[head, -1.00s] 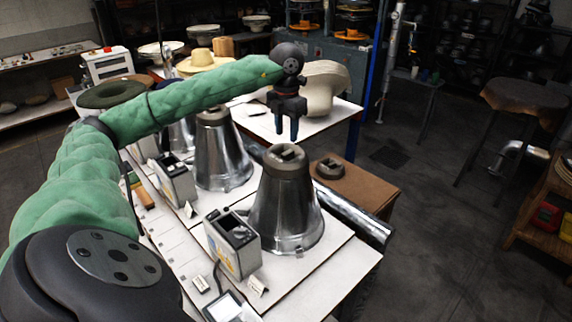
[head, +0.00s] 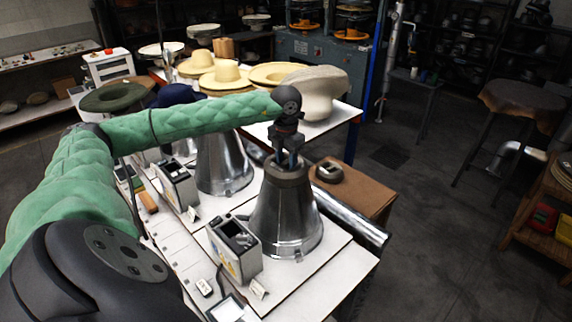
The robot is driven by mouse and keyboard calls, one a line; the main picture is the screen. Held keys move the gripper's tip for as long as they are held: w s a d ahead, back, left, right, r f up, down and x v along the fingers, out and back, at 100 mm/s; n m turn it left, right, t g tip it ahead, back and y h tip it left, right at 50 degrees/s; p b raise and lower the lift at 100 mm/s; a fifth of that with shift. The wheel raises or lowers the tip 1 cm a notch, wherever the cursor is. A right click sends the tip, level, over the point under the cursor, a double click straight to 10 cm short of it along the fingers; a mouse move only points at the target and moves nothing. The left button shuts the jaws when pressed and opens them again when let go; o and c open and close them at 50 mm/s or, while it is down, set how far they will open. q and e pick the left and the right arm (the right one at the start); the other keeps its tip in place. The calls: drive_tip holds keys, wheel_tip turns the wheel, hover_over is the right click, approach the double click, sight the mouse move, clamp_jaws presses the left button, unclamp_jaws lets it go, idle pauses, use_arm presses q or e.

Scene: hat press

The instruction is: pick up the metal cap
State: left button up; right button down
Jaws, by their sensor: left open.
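The metal cap (head: 287,174) is a dull grey-brown round piece on top of the nearest shiny metal cone (head: 285,220). My left gripper (head: 287,163) points down at the cap's top, with its jaws open. The fingers are at or just above the raised part of the cap, which they partly hide; I cannot tell whether they touch it. A similar cap (head: 329,173) lies on the brown box to the right. My right gripper is not in view.
A control box (head: 234,248) stands left of the near cone on the white table (head: 310,280). A second metal cone (head: 222,165) stands behind it. Hats (head: 225,76) and a pale hat form (head: 318,92) are on the table beyond.

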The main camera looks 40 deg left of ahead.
use_arm(q)
drive_tip(key=shift+f, duration=0.15)
clamp_jaws()
idle(1.4)
